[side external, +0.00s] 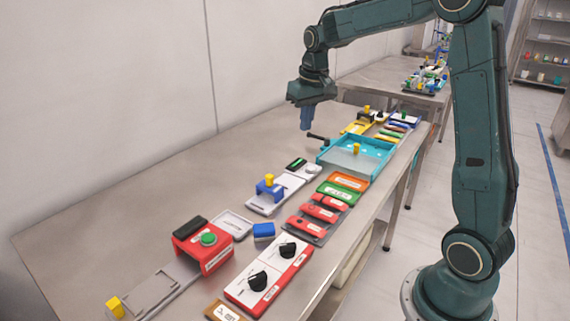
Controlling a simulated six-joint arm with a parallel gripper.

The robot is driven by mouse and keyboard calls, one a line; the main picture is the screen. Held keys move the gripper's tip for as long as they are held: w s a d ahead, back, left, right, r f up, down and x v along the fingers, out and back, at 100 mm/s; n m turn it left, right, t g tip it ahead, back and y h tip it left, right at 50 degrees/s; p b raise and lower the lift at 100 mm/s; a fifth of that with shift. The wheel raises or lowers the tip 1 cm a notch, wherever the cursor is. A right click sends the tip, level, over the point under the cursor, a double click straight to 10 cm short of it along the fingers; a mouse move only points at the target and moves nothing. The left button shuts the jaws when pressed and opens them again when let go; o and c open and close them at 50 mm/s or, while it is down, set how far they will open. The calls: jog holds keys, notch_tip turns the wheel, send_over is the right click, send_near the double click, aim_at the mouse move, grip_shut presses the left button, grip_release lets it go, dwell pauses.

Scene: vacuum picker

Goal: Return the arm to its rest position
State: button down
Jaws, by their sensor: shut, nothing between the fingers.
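My green arm reaches in from the right and bends over the metal table (110,205). My gripper (306,126) points down at its end, shut and empty. It hangs above the table, up and left of the teal tray (345,159), and appears clear of everything. The fingers are small in this view, and their far side is hidden.
The teal tray bears a yellow piece (357,148), with a dark handle (318,137) at its left. Red modules (318,212), a dial box (265,275) and a red button box (205,248) stand nearer. The table's back left is bare.

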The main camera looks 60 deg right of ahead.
jog(key=s+a+r+n+t, duration=0.2)
jog(key=s+a+r, duration=0.4)
jog(key=s+a, duration=0.55)
jog(key=s+a+f+n+t, duration=0.1)
jog(key=s+a, duration=0.1)
jog(key=s, duration=0.4)
jog(key=s+a+f+n, duration=0.1)
jog(key=s+a+f, duration=0.1)
jog(key=s, duration=0.5)
jog(key=shift+a+f+t+y, duration=0.15)
jog(key=shift+a+t+y, duration=0.25)
jog(key=shift+a, duration=0.05)
